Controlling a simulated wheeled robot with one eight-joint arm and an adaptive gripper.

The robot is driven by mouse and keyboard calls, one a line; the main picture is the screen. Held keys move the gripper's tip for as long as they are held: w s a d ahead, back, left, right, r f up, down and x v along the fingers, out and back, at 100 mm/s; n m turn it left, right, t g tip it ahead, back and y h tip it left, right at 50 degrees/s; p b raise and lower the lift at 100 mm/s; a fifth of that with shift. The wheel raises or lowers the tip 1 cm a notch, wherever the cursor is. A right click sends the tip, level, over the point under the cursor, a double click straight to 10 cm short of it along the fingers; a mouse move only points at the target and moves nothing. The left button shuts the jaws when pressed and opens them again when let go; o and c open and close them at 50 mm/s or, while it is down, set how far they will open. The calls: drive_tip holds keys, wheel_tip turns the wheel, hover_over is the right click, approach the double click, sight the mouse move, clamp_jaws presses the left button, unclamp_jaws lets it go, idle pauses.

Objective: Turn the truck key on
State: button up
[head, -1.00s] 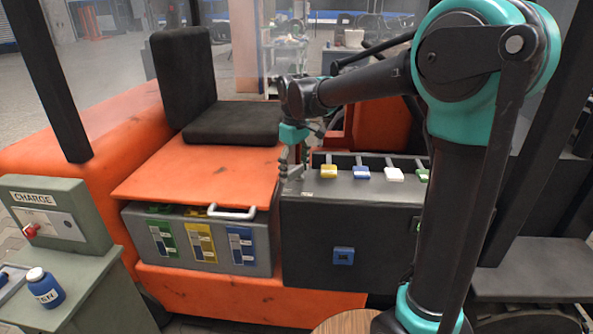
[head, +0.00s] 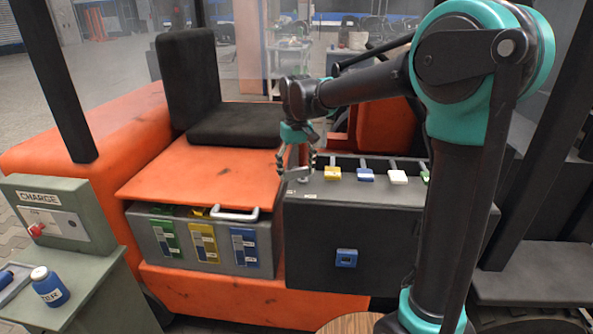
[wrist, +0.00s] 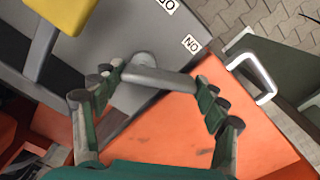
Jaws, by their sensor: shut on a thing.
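The truck key (wrist: 158,80) is a grey bar on a round grey base at the edge of the dark console (head: 330,225). In the wrist view it spans the space between the two fingers of my gripper (wrist: 160,85), which is shut on it. In the head view my gripper (head: 296,170) points down at the console's left end, and the key is small and partly hidden there.
Levers with yellow (head: 332,173), blue (head: 366,175) and white (head: 398,177) knobs stand right of the key. The orange lid (head: 190,175) with a white handle (head: 235,214) lies left. A green charger box (head: 55,212) and blue bottle (head: 50,287) stand at far left.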

sight(296, 169)
drive_tip(key=o, duration=1.2)
drive_tip(key=shift+c, duration=0.2)
drive_tip(key=shift+r, duration=0.1)
wheel_tip(296, 169, up, 12)
drive_tip(key=shift+s, duration=0.1)
